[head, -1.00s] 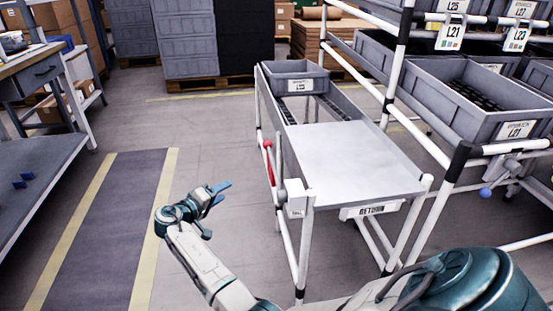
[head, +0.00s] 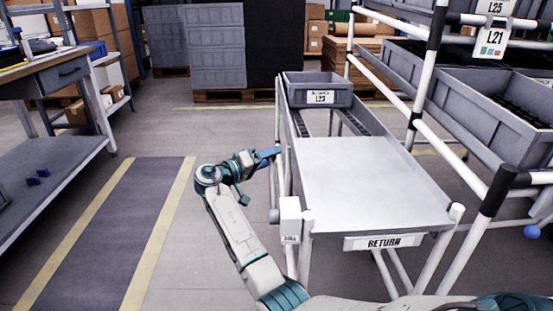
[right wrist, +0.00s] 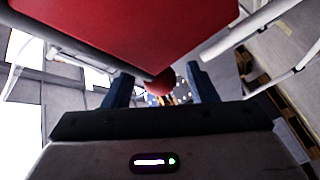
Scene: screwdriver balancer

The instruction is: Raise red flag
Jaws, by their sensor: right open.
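The red flag (right wrist: 140,35) fills the top of the right wrist view as a large flat red panel, very close to the camera. A smaller red rounded piece (right wrist: 160,82) shows below its tip, between the fingers in the picture. My right gripper (right wrist: 160,90) is open, with one blue finger on each side of that piece; I cannot tell if they touch it. In the head view my right gripper (head: 268,157) is at the left side of the return cart (head: 370,180). No red shows there in the head view now. My left gripper is out of view.
A grey bin (head: 318,90) stands at the cart's far end. A small white box (head: 290,220) is on its near left post. A rack with grey bins (head: 500,105) stands at the right, a workbench (head: 55,75) at the left. The floor between is clear.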

